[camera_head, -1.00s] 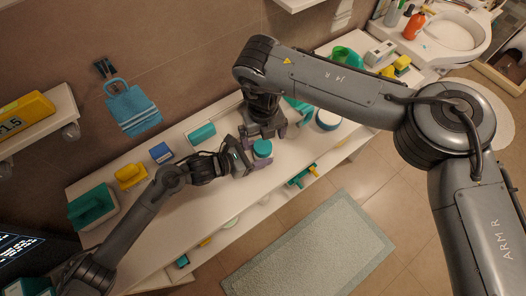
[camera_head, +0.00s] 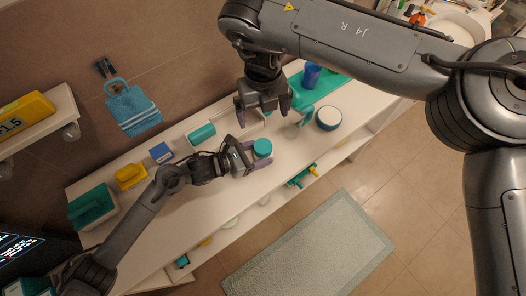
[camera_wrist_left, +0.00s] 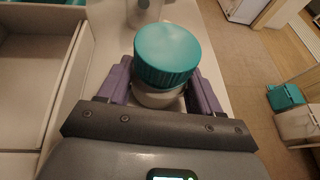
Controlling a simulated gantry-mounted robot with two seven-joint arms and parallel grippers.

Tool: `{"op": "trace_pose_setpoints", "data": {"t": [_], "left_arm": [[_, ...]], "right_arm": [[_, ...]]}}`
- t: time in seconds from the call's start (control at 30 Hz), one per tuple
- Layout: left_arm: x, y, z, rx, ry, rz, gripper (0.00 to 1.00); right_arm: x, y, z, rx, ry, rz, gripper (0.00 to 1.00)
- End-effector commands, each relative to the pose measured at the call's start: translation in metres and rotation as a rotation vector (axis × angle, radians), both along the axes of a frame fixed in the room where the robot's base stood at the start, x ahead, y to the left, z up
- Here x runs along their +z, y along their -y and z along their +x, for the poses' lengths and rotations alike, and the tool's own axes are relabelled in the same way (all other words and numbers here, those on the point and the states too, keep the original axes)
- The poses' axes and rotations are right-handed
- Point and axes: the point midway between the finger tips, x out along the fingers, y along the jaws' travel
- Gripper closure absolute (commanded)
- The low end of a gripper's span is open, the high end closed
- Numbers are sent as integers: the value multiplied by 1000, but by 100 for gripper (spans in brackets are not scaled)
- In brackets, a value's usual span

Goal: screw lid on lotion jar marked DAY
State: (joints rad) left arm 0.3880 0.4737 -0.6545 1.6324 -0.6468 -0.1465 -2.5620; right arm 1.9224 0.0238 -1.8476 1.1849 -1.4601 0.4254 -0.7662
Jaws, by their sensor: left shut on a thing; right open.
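A white jar with a teal ribbed lid (camera_head: 263,147) stands at the middle of the white shelf top. In the left wrist view the teal lid (camera_wrist_left: 166,52) sits on top of the white jar body (camera_wrist_left: 158,97); I cannot tell whether it is screwed tight. No DAY mark is readable. My left gripper (camera_head: 254,158) is shut on the jar body, with purple fingers on both sides below the lid. My right gripper (camera_head: 264,112) is open and empty, above the shelf and up from the jar in the head view, apart from the lid.
A round white-topped container (camera_head: 328,119) stands to the right. Behind it are a teal tray (camera_head: 325,88) and a blue cup (camera_head: 311,76). A teal item (camera_head: 201,133), blue box (camera_head: 161,152), yellow item (camera_head: 130,176) and teal box (camera_head: 92,212) line the left side.

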Motion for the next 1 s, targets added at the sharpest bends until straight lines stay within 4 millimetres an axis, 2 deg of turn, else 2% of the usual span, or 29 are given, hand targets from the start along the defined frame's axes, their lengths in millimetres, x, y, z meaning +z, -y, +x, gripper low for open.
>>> {"op": "trace_pose_setpoints", "data": {"t": [0.17,0.43,0.47,0.5,0.63,0.67,1.0], "left_arm": [[0,0,0,0,0,1,100],[0,0,0,0,0,1,100],[0,0,0,0,0,1,34],[0,0,0,0,0,1,28],[0,0,0,0,0,1,8],[0,0,0,0,0,0,6],[1,-2,-1,1,0,1,6]], "right_arm": [[9,0,0,0,0,0,0],[10,0,0,0,0,0,0],[10,0,0,0,0,0,0],[10,0,0,0,0,0,0],[10,0,0,0,0,0,0],[10,0,0,0,0,0,0],[10,0,0,0,0,0,0]]}}
